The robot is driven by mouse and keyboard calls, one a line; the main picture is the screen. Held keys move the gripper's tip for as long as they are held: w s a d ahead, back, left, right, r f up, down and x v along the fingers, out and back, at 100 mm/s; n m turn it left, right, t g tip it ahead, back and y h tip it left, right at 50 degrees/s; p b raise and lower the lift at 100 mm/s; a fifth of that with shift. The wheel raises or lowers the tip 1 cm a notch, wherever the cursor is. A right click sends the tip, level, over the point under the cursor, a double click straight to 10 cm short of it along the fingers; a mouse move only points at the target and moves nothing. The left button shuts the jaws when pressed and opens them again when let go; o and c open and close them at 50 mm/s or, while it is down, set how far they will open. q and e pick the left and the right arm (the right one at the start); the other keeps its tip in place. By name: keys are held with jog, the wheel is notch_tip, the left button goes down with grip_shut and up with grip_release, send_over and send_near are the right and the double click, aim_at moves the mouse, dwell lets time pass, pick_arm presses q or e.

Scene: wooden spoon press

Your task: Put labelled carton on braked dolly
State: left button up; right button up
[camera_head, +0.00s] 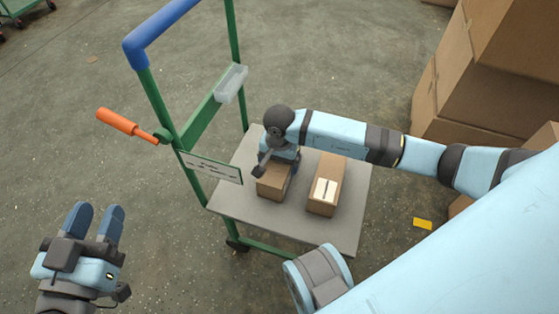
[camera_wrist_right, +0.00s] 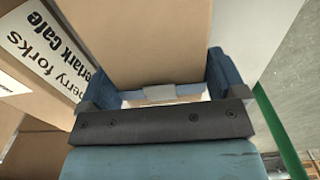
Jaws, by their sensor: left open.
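The dolly (camera_head: 228,204) has a grey deck, a green frame, a blue handle (camera_head: 150,38) and an orange lever (camera_head: 117,122) at its left. Two brown cartons stand on the deck. My right gripper (camera_head: 278,164) is over the left carton (camera_head: 271,186), its fingers flush along both sides. In the right wrist view this carton (camera_wrist_right: 150,40) fills the space between the fingers (camera_wrist_right: 165,88); no label shows on it. My left gripper (camera_head: 95,222) is open and empty, left of the dolly.
Large cartons (camera_head: 465,85) are stacked at the right. A yellow piece (camera_head: 422,224) lies on the floor near the dolly. A clear holder (camera_head: 231,84) and a sign (camera_head: 210,167) are on the dolly frame. Floor to the left is mostly free.

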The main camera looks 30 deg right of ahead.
jog(key=shift+o, duration=0.5)
jog(key=shift+r, duration=0.3)
pick_arm(q)
jog(key=n+p, duration=0.1)
jog(key=s+r+n+p, duration=0.1)
jog(key=p, duration=0.1)
jog(key=s+d+p, duration=0.1)
jog(key=p, duration=0.1)
jog(key=shift+r+n+y, duration=0.25)
jog(key=shift+n+y, duration=0.05)
jog(key=shift+n, duration=0.1)
pick_arm(e)
notch_tip(320, 180, up, 12)
pick_arm(q)
jog(key=shift+d+g, duration=0.1)
jog(key=shift+g, duration=0.2)
pick_arm(e)
jog(key=shift+f, duration=0.15)
